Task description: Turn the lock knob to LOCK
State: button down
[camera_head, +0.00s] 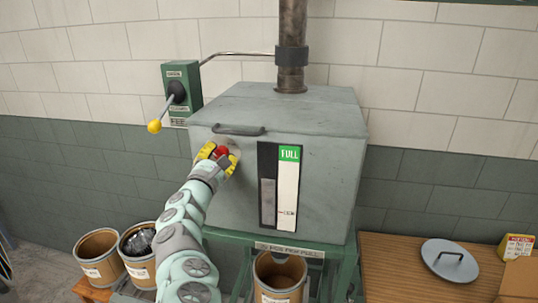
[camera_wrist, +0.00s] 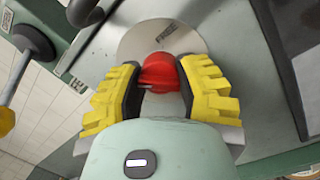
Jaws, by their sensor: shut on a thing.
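The red lock knob (camera_head: 222,151) sits on a round metal plate on the front of the grey metal box, left of the gauge. In the wrist view the red knob (camera_wrist: 158,72) lies between the two yellow-padded fingers of my gripper (camera_wrist: 160,85), which is shut on it. My gripper (camera_head: 219,153) also shows in the head view at the box front. The round plate (camera_wrist: 150,38) has small lettering near its upper edge, too small to read. The knob's lower part is partly hidden by the fingers.
The box (camera_head: 300,110) has a handle (camera_head: 238,130) above the knob and a FULL gauge (camera_head: 289,188) to the right. A lever with a yellow ball (camera_head: 155,126) juts out at upper left. Buckets (camera_head: 97,256) stand below left; a wooden table (camera_head: 395,270) is right.

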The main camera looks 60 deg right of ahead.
jog(key=shift+w+a+f, duration=0.1)
jog(key=shift+f, duration=0.05)
jog(key=c, duration=0.5)
grip_release()
jog(key=shift+c, duration=0.2)
jog(key=v, duration=1.2)
